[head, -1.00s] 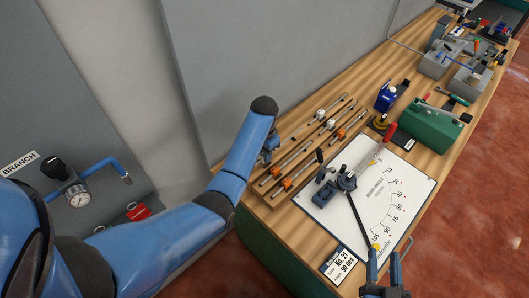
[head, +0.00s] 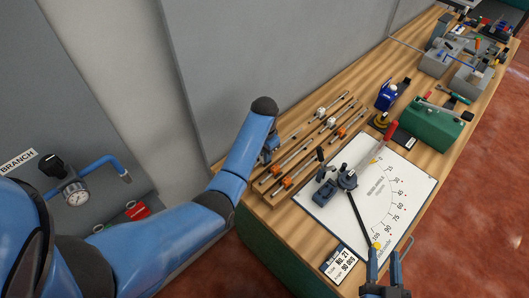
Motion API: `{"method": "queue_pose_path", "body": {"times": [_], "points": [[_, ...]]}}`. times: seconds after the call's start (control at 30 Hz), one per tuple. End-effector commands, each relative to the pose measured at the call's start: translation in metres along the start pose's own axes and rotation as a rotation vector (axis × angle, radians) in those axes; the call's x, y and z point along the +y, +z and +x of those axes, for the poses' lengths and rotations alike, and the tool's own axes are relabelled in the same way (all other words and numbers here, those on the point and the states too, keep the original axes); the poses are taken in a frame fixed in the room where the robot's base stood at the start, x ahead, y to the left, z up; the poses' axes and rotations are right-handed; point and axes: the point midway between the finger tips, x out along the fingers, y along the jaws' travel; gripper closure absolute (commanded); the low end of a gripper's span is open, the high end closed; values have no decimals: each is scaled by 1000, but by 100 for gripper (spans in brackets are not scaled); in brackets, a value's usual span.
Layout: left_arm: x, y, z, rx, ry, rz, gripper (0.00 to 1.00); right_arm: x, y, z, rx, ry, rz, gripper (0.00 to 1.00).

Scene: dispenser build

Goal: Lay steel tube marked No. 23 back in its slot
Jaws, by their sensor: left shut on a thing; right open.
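Several steel tubes lie side by side in a wooden rack on the bench, some with orange or white fittings; one steel tube (head: 298,153) lies near the middle. No mark on a tube is readable, so I cannot tell which is No. 23. My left gripper (head: 267,157) is at the rack's left end, shut on what looks like a steel tube; its fingers and the tube's end are mostly hidden by my own wrist. My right gripper (head: 383,256) is open at the lower right, beside the bench's front edge.
A white angle board (head: 410,195) with a bender (head: 347,180) and red-tipped lever (head: 390,131) lies right of the rack. A card (head: 345,262) reads No. 21, 90 deg. A green box (head: 433,127) and blue bottle (head: 387,96) stand behind. A wall closes the left side.

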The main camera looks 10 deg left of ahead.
Motion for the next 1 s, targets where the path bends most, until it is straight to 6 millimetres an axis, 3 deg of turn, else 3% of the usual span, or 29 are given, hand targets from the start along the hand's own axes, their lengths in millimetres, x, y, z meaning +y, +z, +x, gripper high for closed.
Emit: {"method": "queue_pose_path", "body": {"times": [0.37, 0.4, 0.57, 1.0], "points": [[0, 0, 6, 0, 0, 0, 100, 0, 3, 0, 0, 0, 0, 57], [0, 0, 5, 0, 0, 0, 75, 0, 3, 0, 0, 0, 0, 57], [0, 0, 5, 0, 0, 0, 50, 0, 3, 0, 0, 0, 0, 57], [0, 0, 5, 0, 0, 0, 44, 0, 3, 0, 0, 0, 0, 57]]}}
